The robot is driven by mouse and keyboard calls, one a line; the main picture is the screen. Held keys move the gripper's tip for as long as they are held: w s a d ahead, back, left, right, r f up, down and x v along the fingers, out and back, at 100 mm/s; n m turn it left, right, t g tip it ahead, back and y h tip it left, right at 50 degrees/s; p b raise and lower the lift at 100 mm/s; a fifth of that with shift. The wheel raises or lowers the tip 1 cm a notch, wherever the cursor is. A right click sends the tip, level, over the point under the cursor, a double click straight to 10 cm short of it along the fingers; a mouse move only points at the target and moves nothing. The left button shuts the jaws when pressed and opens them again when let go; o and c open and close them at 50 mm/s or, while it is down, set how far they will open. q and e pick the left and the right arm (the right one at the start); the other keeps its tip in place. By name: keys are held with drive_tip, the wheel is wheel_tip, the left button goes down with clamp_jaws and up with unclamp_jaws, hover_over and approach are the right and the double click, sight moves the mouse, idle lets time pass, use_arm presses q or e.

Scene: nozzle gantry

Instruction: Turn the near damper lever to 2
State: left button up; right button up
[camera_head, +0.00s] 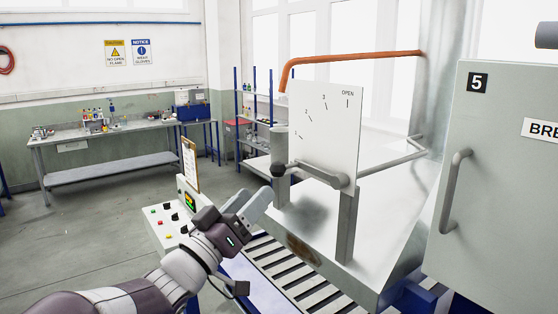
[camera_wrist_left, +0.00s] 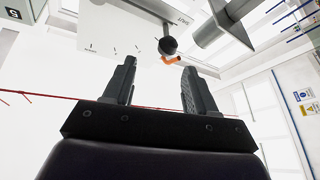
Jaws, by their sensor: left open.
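The damper lever (camera_head: 318,173) is a grey bar running left from its pivot on the front of a white scale plate (camera_head: 338,125). The plate carries tick marks numbered 1, 2 and 3 and the word OPEN. The lever ends in a black knob (camera_head: 278,170) and lies below the 1 mark. My left gripper (camera_head: 252,199) is open and empty, below and left of the knob and apart from it. In the left wrist view the knob (camera_wrist_left: 168,45) shows beyond the gap between the open fingertips (camera_wrist_left: 159,66).
A control box (camera_head: 170,215) with buttons sits left of my gripper. A grey cabinet (camera_head: 500,190) marked 5 stands at right.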

sight(272, 171)
use_arm(q)
drive_tip(key=p+x, duration=0.1)
drive_tip(key=x, duration=0.2)
drive_tip(key=p+x, duration=0.2)
drive_tip(key=w+a+p+x, duration=0.1)
drive_tip(key=x, duration=0.2)
drive_tip(key=shift+w+d+f, duration=0.1)
drive_tip(key=shift+w+d, duration=0.05)
drive_tip(key=shift+w, duration=0.1)
drive_tip(key=shift+d+r+p, duration=0.25)
drive_tip(key=shift+d+p, duration=0.2)
drive_tip(key=shift+d, duration=0.15)
drive_tip(key=shift+w+a+f, duration=0.15)
drive_tip(key=shift+w, duration=0.3)
drive_tip(key=shift+c, duration=1.3)
clamp_jaws()
